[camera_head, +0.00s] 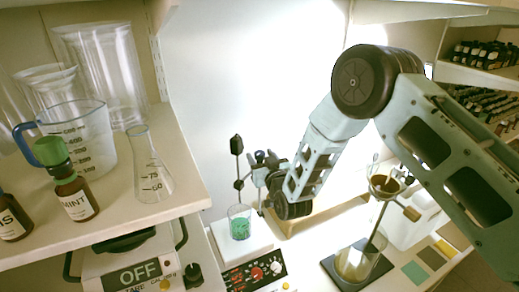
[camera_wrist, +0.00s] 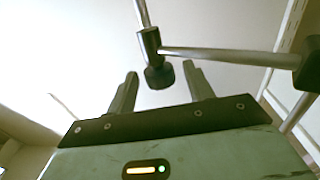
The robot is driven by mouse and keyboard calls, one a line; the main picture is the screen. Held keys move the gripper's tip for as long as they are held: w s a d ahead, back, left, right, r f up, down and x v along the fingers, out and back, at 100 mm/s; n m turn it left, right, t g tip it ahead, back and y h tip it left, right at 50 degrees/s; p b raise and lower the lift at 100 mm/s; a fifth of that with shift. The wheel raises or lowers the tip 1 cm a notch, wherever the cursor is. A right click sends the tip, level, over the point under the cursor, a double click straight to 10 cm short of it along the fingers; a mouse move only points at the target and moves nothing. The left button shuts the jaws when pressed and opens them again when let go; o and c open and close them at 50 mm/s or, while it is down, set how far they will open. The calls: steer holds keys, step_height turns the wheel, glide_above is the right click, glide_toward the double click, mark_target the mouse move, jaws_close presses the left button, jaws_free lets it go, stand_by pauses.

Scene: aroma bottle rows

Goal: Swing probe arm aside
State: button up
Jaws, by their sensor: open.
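The probe arm is a thin metal rod (camera_wrist: 220,53) running sideways in the wrist view. It joins a black clamp (camera_wrist: 150,42) on a second rod and a black block (camera_wrist: 309,66) at the right edge. A black knob (camera_wrist: 159,76) below the clamp appears between my open fingertips; contact cannot be told. In the head view, the probe's upright piece (camera_head: 237,146) stands above a beaker of green liquid (camera_head: 240,228). My gripper (camera_head: 263,168) is close to its right, partly hidden by my wrist. My gripper (camera_wrist: 162,75) looks empty in the wrist view.
The beaker stands on a white-topped stirrer with a black control panel (camera_head: 255,273). A flask (camera_head: 355,264) and funnel stand (camera_head: 384,185) are to the right. A shelf (camera_head: 150,218) with glassware and bottles is at left, above a scale reading OFF (camera_head: 139,273).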

steer(key=shift+x, duration=0.95)
jaws_close()
steer(key=shift+f, duration=0.1)
